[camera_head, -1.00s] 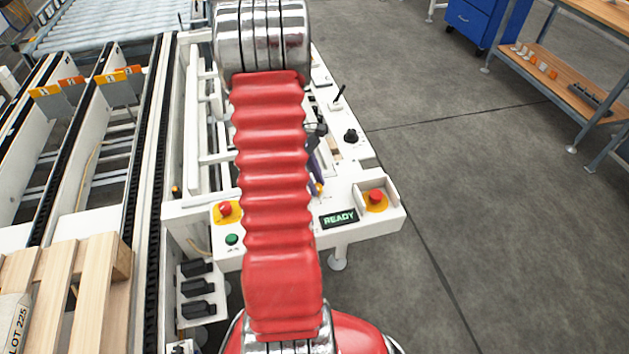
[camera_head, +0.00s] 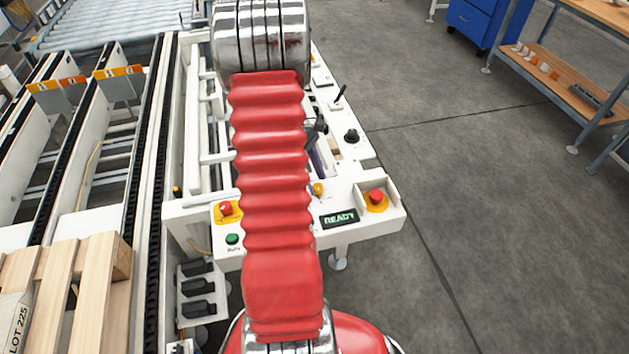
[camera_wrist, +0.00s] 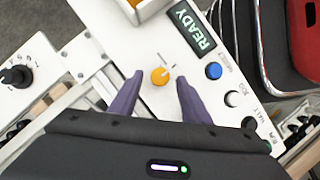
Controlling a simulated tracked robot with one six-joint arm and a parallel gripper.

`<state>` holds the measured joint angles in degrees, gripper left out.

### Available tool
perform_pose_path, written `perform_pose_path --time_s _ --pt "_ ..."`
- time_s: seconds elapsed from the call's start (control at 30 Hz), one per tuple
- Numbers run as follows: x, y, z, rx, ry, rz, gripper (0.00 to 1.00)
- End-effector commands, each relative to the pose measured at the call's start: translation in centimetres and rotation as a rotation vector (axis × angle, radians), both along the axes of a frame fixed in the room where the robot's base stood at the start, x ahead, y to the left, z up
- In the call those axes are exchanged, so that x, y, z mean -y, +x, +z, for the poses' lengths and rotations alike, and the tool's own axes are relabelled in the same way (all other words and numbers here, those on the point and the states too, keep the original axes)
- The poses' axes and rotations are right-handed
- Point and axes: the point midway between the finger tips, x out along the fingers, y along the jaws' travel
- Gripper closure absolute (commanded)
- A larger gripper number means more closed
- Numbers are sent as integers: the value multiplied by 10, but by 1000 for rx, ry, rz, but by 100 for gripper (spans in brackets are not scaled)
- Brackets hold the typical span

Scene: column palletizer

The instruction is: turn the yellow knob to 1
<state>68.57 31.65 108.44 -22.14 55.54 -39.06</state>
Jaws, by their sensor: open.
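The yellow knob (camera_wrist: 160,76) is small and round and sits on the white control panel. It also shows in the head view (camera_head: 318,188), just right of my red arm. Small print lies around the knob in the wrist view, too small to read surely, so I cannot tell its setting. My gripper (camera_wrist: 159,80) is open, with one purple finger on each side of the knob in the wrist view. Gaps show between the fingers and the knob. In the head view my arm hides most of the gripper.
A READY display (camera_head: 339,219) and a red stop button (camera_head: 376,197) are right of the knob. A blue button (camera_wrist: 214,71) and a white button (camera_wrist: 233,99) share the panel. A black knob (camera_wrist: 17,76) is at the left.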

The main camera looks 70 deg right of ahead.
Motion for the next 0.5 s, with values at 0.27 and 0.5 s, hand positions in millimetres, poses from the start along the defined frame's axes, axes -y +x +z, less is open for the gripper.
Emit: perform_pose_path --time_s 0.27,0.5 --pt "4 18 42 2 -3 2 57" --pt "9 35 80 2 -3 2 57"
